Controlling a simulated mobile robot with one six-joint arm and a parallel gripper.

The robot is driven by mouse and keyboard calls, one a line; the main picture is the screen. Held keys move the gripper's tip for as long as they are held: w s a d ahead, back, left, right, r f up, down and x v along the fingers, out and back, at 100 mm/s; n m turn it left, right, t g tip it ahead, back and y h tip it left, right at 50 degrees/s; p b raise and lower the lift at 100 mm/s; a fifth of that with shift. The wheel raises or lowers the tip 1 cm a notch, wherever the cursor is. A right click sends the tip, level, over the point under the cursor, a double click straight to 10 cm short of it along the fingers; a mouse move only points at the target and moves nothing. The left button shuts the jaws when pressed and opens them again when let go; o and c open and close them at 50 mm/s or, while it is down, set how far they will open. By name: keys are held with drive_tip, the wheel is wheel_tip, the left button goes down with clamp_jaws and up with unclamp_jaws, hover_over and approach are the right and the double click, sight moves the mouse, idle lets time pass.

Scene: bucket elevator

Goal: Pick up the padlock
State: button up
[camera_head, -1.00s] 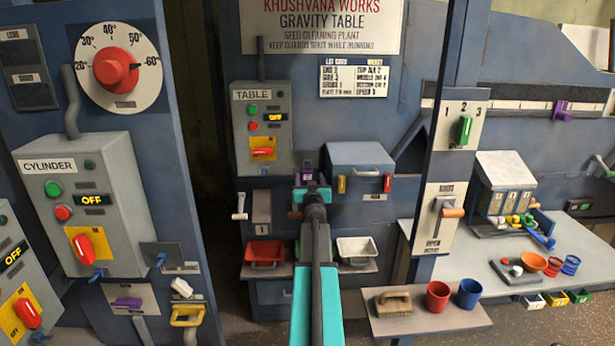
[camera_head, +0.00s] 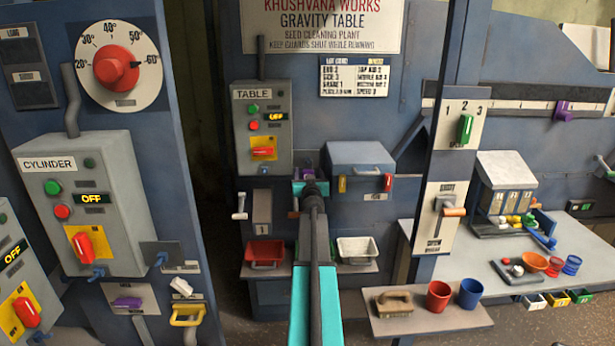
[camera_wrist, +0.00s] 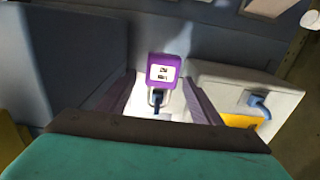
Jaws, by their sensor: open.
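A purple padlock (camera_wrist: 163,70) with a white label shows in the wrist view, which looks turned upside down. It appears to hang on a blue hook (camera_wrist: 157,98) on the blue machine wall. My gripper (camera_wrist: 160,102) is open, with one finger on each side of the view and the hook between them. Whether the fingers touch the padlock, I cannot tell. In the head view my gripper (camera_head: 309,180) is at the wall between the TABLE box and the grey hood, and hides most of the padlock.
The TABLE control box (camera_head: 263,125) stands close on the left, and the grey hood (camera_head: 361,160) on the right. Below are a red tray (camera_head: 265,252) and a white tray (camera_head: 358,249). A shelf (camera_head: 428,320) with a brush and cups stands at front right.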

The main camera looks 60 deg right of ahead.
drive_tip(key=shift+w+d, duration=0.2)
drive_tip(key=shift+d, duration=0.1)
drive_tip(key=shift+c, duration=0.4)
drive_tip(key=c, duration=1.1)
